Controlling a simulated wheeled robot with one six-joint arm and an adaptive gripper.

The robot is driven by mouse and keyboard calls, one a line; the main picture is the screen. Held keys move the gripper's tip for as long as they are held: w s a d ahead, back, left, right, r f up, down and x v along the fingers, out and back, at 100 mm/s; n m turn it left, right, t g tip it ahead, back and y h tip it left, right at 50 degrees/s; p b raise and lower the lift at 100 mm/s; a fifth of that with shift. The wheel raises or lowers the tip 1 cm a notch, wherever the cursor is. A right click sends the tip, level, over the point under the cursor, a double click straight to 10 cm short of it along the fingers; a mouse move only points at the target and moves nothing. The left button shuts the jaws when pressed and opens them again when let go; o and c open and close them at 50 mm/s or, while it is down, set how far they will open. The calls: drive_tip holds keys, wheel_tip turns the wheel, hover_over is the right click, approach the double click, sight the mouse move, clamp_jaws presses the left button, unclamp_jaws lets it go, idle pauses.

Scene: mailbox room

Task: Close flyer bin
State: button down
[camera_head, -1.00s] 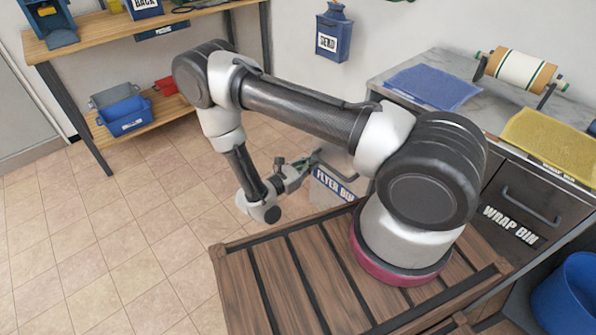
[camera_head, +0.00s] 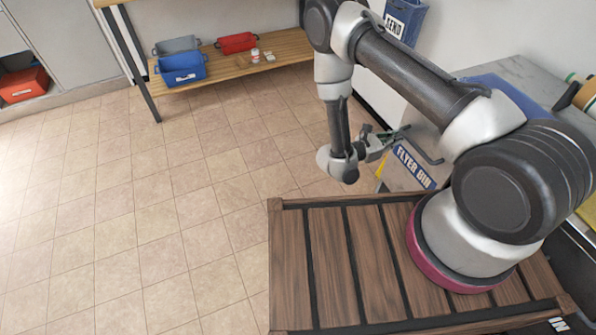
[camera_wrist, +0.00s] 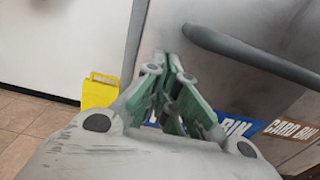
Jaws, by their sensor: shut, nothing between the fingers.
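The flyer bin (camera_head: 428,160) is a grey drawer front with a blue label and a dark bar handle, partly hidden behind my arm at the counter. In the wrist view, its grey front (camera_wrist: 215,75) and dark handle (camera_wrist: 250,52) fill the middle and right, and its label is partly covered by my fingers. My gripper (camera_head: 400,134) is shut and empty, at the upper left of the label. In the wrist view, its green fingertips (camera_wrist: 170,62) lie left of the handle, over the front. I cannot tell whether they touch it or how far the bin stands out.
A card bin label (camera_wrist: 292,131) shows right of the flyer label. A yellow bag (camera_wrist: 99,90) stands on the floor to the left. A shelf (camera_head: 215,82) with blue, grey and red bins is at the back. Open tiled floor (camera_head: 130,200) lies left of my base.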

drive_tip(key=x, duration=0.3)
drive_tip(key=shift+w+d, duration=0.1)
drive_tip(key=shift+d, duration=0.1)
drive_tip(key=shift+r, duration=0.1)
idle(0.3)
drive_tip(key=v, duration=1.4)
